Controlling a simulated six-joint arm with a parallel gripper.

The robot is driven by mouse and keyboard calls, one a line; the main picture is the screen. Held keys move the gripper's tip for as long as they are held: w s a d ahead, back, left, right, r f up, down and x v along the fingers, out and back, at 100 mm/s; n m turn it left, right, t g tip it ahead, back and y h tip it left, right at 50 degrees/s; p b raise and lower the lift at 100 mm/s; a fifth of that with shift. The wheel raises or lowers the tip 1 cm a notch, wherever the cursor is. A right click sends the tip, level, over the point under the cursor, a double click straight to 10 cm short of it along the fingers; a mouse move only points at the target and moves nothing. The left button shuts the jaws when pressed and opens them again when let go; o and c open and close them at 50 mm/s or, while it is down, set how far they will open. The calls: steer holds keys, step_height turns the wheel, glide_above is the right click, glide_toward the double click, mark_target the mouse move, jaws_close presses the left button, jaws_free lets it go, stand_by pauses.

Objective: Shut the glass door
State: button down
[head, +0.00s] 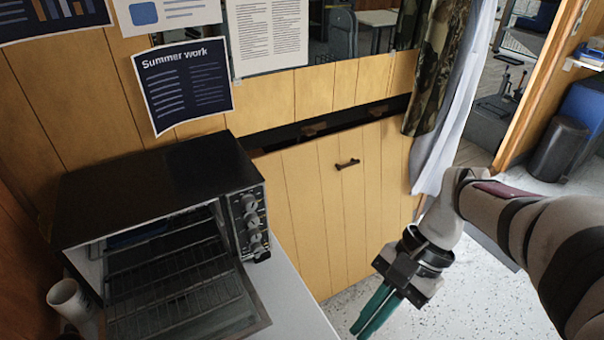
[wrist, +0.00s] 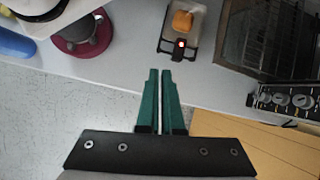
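The black toaster oven (head: 150,180) stands on the counter at the left of the head view. Its glass door (head: 200,305) is open, folded down in front of the oven, with wire racks showing inside. In the wrist view the oven's dark glass and rack area (wrist: 265,45) fills the upper right, beside the knobs (wrist: 290,99). My gripper (head: 370,318) has green fingers pointing down, to the right of the oven and apart from the door, beyond the counter edge. In the wrist view its fingers (wrist: 160,72) lie almost together with nothing between them.
A white cup (head: 66,296) stands left of the door. In the wrist view, a small device with an orange object (wrist: 181,22) and a dark pot on a red round base (wrist: 85,35) sit on the counter (wrist: 120,60). Floor is clear below my gripper. A curtain (head: 440,110) hangs behind my arm.

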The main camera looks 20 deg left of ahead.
steer(key=w+a+f+m+g+y, duration=0.1)
steer(key=w+a+f+g, duration=0.1)
steer(key=f, duration=0.4)
steer(key=w+a+f+m+g+y, duration=0.1)
steer(key=w+a+f+g+y, duration=0.1)
steer(key=w+a+f, duration=0.2)
steer(key=w+a+f+m+g+y, duration=0.1)
steer(key=w+a+f+g+y, duration=0.1)
steer(key=w+f, duration=0.3)
steer(key=shift+w+a+f, duration=0.1)
steer(key=shift+a+f, duration=0.1)
steer(key=shift+f, duration=0.5)
steer(key=shift+a+f, duration=0.2)
steer(key=shift+f, duration=0.45)
steer(key=shift+w+a+f, duration=0.1)
steer(key=shift+a+f, duration=0.1)
steer(key=shift+f, duration=0.5)
steer(key=shift+s+a+f, duration=0.2)
steer(key=x, duration=0.9)
steer(key=shift+s+a+r, duration=0.15)
steer(key=shift+s+a, duration=0.1)
steer(key=shift+a, duration=0.05)
steer(key=r, duration=0.2)
steer(key=shift+w+a+r, duration=0.1)
steer(key=shift+w+r, duration=0.15)
steer(key=shift+r, duration=0.6)
